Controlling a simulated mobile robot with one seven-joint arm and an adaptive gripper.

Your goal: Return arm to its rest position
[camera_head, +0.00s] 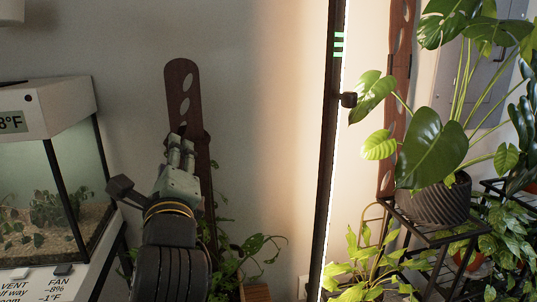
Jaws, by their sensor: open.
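My gripper (181,147) is left of centre in the head view, at the end of my dark arm, which rises from the bottom edge. Its fingers point up and away from the camera, in front of a dark brown slotted board (182,85) by the wall. The gripper is open and I see nothing held between the fingers. The fingers overlap the board in the picture; I cannot tell the distance between them.
A glass terrarium (85,180) stands at left, with a stand marked VENT and FAN (60,285) below. A dark pole with a light strip (329,150) stands right of my arm. A potted monstera (432,203) sits on a black stand at right. Leafy plants (245,250) are low behind my arm.

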